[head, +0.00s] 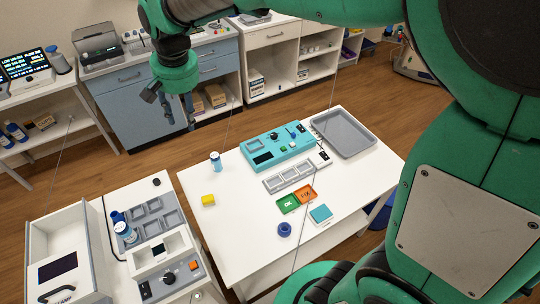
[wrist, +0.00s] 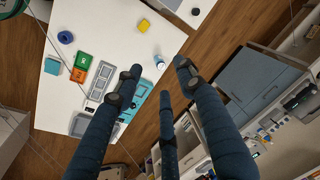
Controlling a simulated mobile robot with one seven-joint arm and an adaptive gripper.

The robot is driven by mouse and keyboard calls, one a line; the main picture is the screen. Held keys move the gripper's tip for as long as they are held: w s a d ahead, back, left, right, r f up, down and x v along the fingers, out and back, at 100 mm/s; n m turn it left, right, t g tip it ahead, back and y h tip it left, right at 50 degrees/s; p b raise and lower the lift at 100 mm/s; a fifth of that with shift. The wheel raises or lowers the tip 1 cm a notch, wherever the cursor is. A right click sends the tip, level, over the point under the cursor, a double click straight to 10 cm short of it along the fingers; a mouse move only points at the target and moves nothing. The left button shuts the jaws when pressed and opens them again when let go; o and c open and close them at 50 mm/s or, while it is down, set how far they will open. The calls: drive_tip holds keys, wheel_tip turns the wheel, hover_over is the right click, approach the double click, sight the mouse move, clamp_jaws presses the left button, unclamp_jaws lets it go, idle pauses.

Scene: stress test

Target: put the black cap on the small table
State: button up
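A small black cap-like piece (head: 156,182) lies on the white left-hand bench, near its back right corner; I cannot be sure it is the black cap. The small table is most likely the white table (head: 235,245) in the middle, whose top also shows in the wrist view (wrist: 95,20). My gripper (head: 180,115) hangs in the air beyond the table's back left side, over the floor before the blue cabinet. In the wrist view my gripper (wrist: 156,75) has its fingers spread, with nothing between them.
The table holds a teal device (head: 278,148), a grey tray (head: 345,133), a bottle (head: 216,161), a yellow block (head: 208,199), a blue ring (head: 284,229) and green and orange pads (head: 289,204). The left bench carries grey trays (head: 154,217). Its front-left table area is clear.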

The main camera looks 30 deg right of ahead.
drive_tip(key=s+d+r+n+t, duration=0.1)
drive_tip(key=s+d, duration=0.2)
drive_tip(key=s, duration=0.6)
drive_tip(key=s+d+r+n+t, duration=0.1)
drive_tip(key=s+d, duration=0.3)
drive_tip(key=s, duration=0.5)
drive_tip(key=s+d+r+n+t, duration=0.1)
drive_tip(key=s+d, duration=0.3)
drive_tip(key=s, duration=0.4)
drive_tip(key=shift+s+r+t+h, duration=0.15)
drive_tip(key=shift+s+t+h, duration=0.15)
drive_tip(key=shift+s+h, duration=0.1)
drive_tip(key=shift+d, duration=0.1)
drive_tip(key=shift+f, duration=0.2)
